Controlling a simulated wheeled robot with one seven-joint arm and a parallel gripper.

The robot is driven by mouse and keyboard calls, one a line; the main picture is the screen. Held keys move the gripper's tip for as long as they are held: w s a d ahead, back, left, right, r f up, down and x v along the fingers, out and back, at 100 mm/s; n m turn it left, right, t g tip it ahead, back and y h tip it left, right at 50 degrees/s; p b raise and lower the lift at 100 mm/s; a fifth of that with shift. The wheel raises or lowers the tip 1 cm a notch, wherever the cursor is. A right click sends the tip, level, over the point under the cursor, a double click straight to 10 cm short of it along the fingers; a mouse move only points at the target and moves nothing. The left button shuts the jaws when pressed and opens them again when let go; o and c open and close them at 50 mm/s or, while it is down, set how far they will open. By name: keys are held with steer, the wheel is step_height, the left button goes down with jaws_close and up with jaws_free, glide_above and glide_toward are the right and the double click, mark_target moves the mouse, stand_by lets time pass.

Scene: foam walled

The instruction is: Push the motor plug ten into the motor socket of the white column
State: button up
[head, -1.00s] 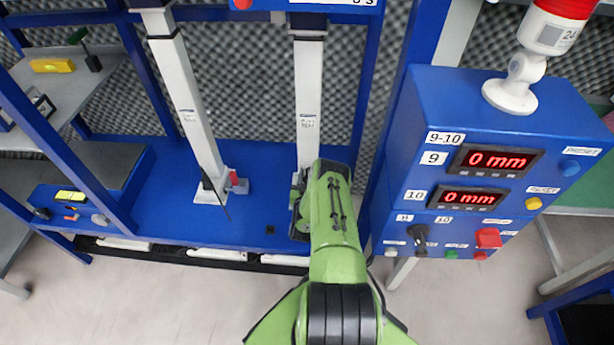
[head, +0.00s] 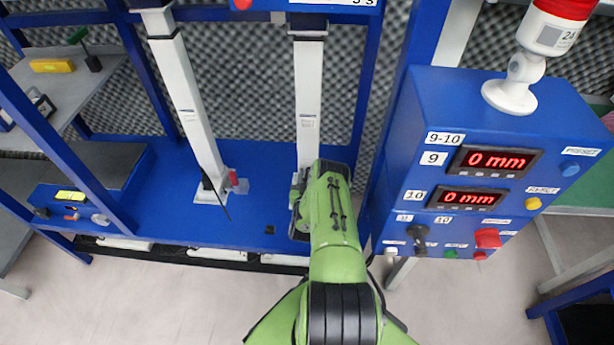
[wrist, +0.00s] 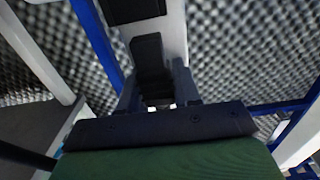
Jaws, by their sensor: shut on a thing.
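The white column (head: 308,85) on the right stands upright on the blue bench, with its lower end behind my arm. It also shows in the wrist view (wrist: 172,38), straight ahead of my gripper. My gripper (wrist: 157,85) is shut on the motor plug (wrist: 148,58), a dark block between its fingers. The plug is in front of the column; I cannot tell if it touches it. A dark panel (wrist: 138,9) is on the column above the plug. The socket cannot be made out. In the head view my wrist hides the plug and fingertips.
A second white column (head: 190,100) stands to the left, with a small red part (head: 233,179) at its foot. A blue control box (head: 470,110) with two displays reading 0 mm is close on the right. Grey foam lines the back wall. The blue bench (head: 265,180) is mostly clear between the columns.

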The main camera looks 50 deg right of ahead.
steer(key=shift+f, duration=1.15)
steer(key=shift+f, duration=0.25)
steer(key=o, duration=1.1)
